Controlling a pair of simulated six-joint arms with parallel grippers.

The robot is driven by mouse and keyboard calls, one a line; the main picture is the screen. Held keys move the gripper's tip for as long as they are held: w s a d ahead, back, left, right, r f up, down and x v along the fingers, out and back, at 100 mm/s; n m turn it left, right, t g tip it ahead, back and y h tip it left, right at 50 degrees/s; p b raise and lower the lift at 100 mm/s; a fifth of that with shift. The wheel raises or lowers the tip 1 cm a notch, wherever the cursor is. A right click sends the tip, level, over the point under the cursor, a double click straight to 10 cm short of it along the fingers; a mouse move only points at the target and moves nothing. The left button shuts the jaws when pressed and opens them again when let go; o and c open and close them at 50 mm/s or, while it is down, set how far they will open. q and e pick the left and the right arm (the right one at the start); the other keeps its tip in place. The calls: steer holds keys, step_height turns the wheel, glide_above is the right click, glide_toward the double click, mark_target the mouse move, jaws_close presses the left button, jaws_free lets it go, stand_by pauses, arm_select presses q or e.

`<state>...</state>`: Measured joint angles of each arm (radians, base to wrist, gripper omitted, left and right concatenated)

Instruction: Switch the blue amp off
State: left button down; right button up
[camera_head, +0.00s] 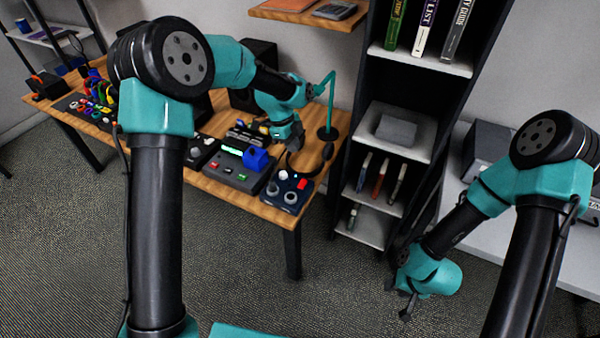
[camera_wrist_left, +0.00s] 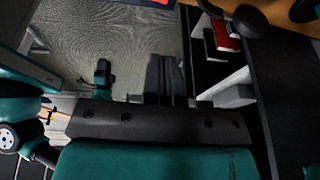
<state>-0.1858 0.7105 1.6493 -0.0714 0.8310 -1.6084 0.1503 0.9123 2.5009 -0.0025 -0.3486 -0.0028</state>
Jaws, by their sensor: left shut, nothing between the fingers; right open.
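The blue amp (camera_head: 288,190) is a dark blue box at the front right corner of the wooden desk. It has round pale knobs and a red switch (camera_head: 302,184) on top. Whether the switch is on or off is too small to tell. My left gripper (camera_head: 296,140) is shut and empty, above the desk behind the amp and apart from it. Its closed fingers (camera_wrist_left: 166,78) show in the left wrist view, where a cropped blue and red thing shows at the top edge. My right gripper (camera_head: 398,299) is open and empty, low over the floor, far from the amp.
A grey device (camera_head: 238,169) with coloured buttons and a bright blue block (camera_head: 257,159) stand left of the amp. A black cable and a teal stand (camera_head: 327,132) are behind it. A shelf unit (camera_head: 384,225) stands right of the desk (camera_head: 270,212).

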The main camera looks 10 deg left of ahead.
mark_target(304, 181)
arm_select(q)
steer(key=x, duration=0.8)
steer(key=a+x, duration=0.1)
steer(key=x, duration=0.4)
steer(key=shift+w+f, duration=0.2)
steer(key=shift+f, duration=0.4)
